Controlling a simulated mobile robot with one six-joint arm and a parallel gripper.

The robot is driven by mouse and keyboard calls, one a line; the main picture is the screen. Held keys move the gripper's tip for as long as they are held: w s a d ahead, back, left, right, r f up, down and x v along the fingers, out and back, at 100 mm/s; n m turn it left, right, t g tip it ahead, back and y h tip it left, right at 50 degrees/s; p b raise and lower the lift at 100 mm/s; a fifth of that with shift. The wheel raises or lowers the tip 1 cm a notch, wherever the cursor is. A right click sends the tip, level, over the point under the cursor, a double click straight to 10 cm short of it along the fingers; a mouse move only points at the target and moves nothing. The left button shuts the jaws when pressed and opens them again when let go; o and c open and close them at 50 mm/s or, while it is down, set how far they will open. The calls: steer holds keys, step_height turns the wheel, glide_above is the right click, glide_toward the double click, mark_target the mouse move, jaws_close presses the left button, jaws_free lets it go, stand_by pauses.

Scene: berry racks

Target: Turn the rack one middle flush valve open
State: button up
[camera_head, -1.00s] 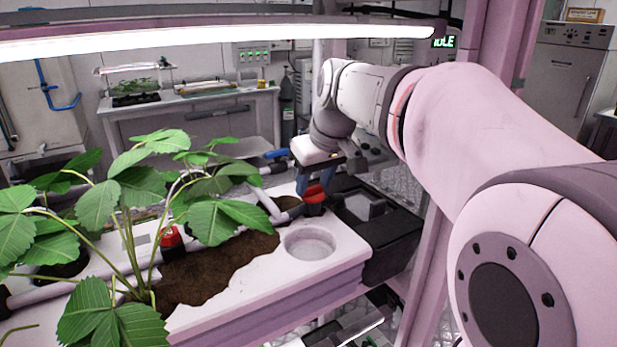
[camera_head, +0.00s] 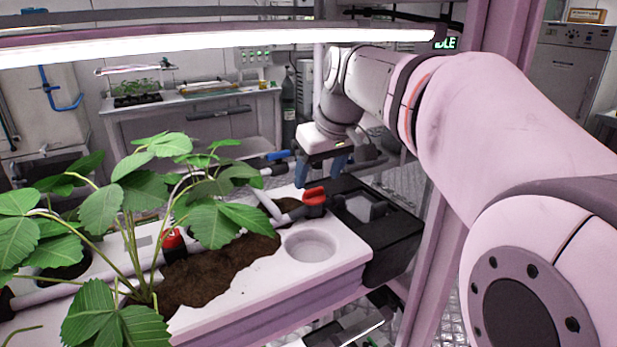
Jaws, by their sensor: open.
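Two red valve handles show on the pipes of the near white rack trough. One (camera_head: 314,196) is at the trough's right end, on a grey pipe fitting; the other (camera_head: 173,240) is partly behind the leaves. A blue handle (camera_head: 277,156) sits on a pipe farther back. I cannot tell from labels which is the middle flush valve. My gripper (camera_head: 321,174) points down just behind and above the right red handle. Its blue fingers are apart and nothing shows between them. It appears clear of the handle.
A strawberry plant (camera_head: 140,210) with broad leaves covers the left of the trough. A black box (camera_head: 375,225) stands at the trough's right end. A pink post (camera_head: 440,260) rises to the right, and a lamp tube (camera_head: 220,42) crosses above. A bench (camera_head: 190,97) stands behind.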

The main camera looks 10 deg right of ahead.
steer(key=s+d, duration=0.4)
steer(key=s, duration=0.7)
steer(key=shift+s+b, duration=0.2)
steer(key=shift+b, duration=0.1)
steer(key=s+a+f+m+g+h+p, duration=0.1)
steer(key=s+a+f+m+p, duration=0.2)
steer(key=s+f+p, duration=0.5)
steer(key=f+p, duration=0.1)
steer(key=p, duration=0.2)
steer(key=shift+a+m+g, duration=0.25)
steer(key=shift+m+g, duration=0.05)
steer(key=shift+m, duration=0.1)
steer(key=shift+s+r, duration=0.1)
